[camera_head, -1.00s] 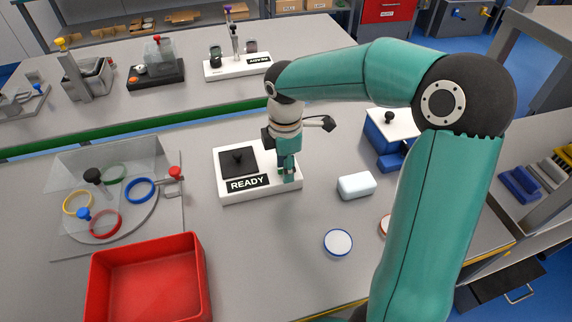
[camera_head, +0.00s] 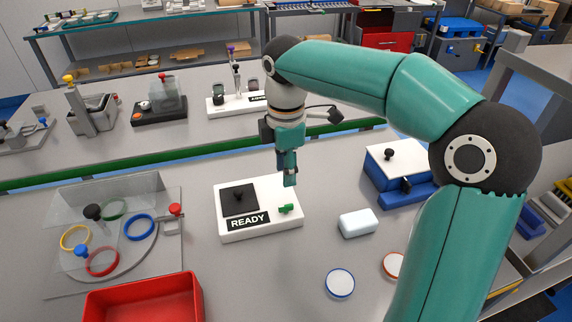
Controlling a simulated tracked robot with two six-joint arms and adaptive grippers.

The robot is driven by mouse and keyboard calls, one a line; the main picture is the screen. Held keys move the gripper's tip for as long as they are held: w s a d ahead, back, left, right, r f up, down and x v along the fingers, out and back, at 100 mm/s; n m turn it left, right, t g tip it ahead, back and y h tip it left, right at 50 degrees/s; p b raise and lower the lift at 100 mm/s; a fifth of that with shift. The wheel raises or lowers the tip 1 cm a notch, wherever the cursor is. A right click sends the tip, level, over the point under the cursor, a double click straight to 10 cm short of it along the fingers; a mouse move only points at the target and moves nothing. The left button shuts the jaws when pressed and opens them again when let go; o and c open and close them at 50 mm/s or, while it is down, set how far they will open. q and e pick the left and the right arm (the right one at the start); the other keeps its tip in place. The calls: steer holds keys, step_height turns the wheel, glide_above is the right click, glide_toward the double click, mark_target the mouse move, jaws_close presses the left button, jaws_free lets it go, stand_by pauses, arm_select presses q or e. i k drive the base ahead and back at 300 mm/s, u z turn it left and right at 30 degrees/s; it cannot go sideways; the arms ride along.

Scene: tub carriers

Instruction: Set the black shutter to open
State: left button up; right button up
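A white block (camera_head: 262,229) with a READY label stands mid-table. A flat black square plate with a small black knob, which looks like the black shutter (camera_head: 232,207), lies on its top left. A small green handle (camera_head: 286,208) sits on the block's right side. My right gripper (camera_head: 290,182) points down just above and behind the green handle, apart from it in the picture. Its fingers are seen edge-on, so their gap does not show. Nothing is visible in it. My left gripper is out of view.
Left are a clear-walled station (camera_head: 160,258) with coloured rings and a red bin (camera_head: 150,300). Right of the block are a white box (camera_head: 358,223), round lids (camera_head: 340,283) and a blue box with a white top (camera_head: 395,156). A second table with devices stands behind.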

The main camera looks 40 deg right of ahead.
mark_target(236, 199)
steer(key=k, duration=1.5)
